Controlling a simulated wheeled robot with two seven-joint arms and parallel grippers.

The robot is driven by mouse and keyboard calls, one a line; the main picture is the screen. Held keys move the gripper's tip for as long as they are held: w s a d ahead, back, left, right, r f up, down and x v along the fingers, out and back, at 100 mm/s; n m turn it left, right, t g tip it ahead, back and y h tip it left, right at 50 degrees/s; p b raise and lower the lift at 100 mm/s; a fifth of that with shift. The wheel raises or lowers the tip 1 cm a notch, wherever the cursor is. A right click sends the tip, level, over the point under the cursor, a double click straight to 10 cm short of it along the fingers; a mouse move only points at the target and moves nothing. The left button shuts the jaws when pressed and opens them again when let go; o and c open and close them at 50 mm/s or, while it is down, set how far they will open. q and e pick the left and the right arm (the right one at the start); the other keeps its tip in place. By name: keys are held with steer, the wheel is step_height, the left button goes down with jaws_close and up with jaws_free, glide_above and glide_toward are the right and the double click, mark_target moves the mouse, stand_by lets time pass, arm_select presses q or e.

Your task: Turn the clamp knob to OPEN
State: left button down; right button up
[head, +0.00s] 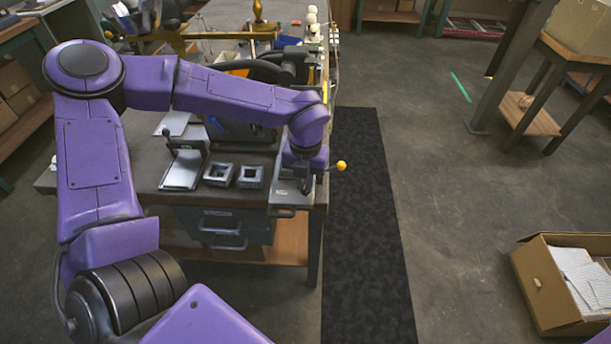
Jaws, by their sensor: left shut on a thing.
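My left gripper (306,186) points down at the front right corner of the workbench, over a grey metal clamp fixture (284,190). It is shut on the clamp knob, which the fingers and wrist largely hide. A yellow ball (341,165) on a short rod sticks out to the right, just beside the gripper. I cannot read any OPEN mark or tell the knob's angle from here. My right gripper is not in view.
A drawer unit (225,226) hangs below. A dark floor mat (366,230) and an open carton (540,282) lie to the right.

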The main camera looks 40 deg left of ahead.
arm_select(q)
steer(key=m+p, duration=0.2)
steer(key=m, duration=0.1)
steer(key=m+p, duration=0.1)
steer(key=p, duration=0.1)
steer(key=shift+r, duration=0.25)
steer(key=m+p, duration=0.3)
steer(key=m, duration=0.1)
steer(key=m+p, duration=0.3)
steer(key=m, duration=0.1)
steer(key=shift+f+m+p, duration=0.15)
steer(key=shift+m+p, duration=0.75)
steer(key=shift+m, duration=0.9)
steer(key=shift+f, duration=0.1)
steer(key=c, duration=1.1)
jaws_free()
